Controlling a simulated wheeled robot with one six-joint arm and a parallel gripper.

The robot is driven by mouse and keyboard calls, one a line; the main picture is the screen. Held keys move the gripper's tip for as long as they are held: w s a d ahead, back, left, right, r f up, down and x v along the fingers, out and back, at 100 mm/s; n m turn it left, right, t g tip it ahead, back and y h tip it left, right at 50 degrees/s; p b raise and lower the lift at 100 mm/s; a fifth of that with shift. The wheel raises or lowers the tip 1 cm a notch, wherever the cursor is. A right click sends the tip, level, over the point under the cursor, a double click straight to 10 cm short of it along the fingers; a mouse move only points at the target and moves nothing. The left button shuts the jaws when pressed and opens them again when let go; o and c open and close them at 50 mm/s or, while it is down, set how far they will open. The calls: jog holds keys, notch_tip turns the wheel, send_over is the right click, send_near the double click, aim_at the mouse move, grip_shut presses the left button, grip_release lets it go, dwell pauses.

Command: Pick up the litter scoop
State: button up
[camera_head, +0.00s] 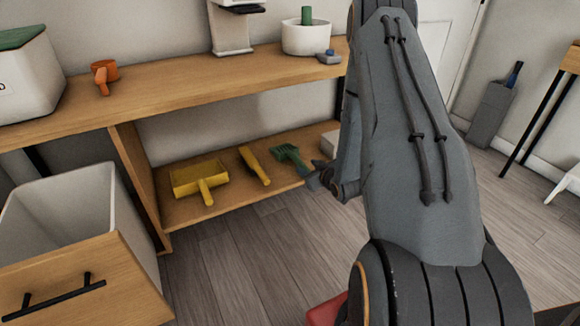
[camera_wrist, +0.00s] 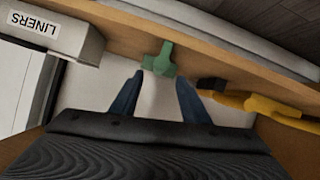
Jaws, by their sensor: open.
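The green litter scoop (camera_head: 288,155) lies on the lower shelf in the head view, with its slotted head toward the back. My gripper (camera_head: 316,177) is at the shelf's front edge, close to the scoop's near end. In the wrist view, the green scoop (camera_wrist: 160,62) shows just beyond the fingertips, roughly in line with the gap between them. My gripper (camera_wrist: 159,84) is open, its two bluish fingers apart with nothing clearly held between them. I cannot tell whether a finger touches the scoop.
A yellow brush (camera_head: 254,165) and a yellow dustpan (camera_head: 200,180) lie left of the scoop. A box marked LINERS (camera_wrist: 55,30) is at the other side. The upper shelf (camera_head: 200,85) overhangs. An open drawer bin (camera_head: 75,215) stands at left.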

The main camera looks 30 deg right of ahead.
aim_at(300, 164)
jog(key=shift+w+d+f, duration=0.2)
jog(key=shift+d+f, duration=0.05)
jog(key=shift+f, duration=0.45)
jog(key=b+x, duration=0.1)
jog(key=x, duration=0.2)
jog(key=b+x, duration=0.2)
jog(key=x, duration=0.2)
jog(key=shift+w+a+r+b, duration=0.1)
jog(key=shift+w+b, duration=0.2)
jog(key=shift+w, duration=0.05)
jog(key=shift+r, duration=0.1)
grip_shut()
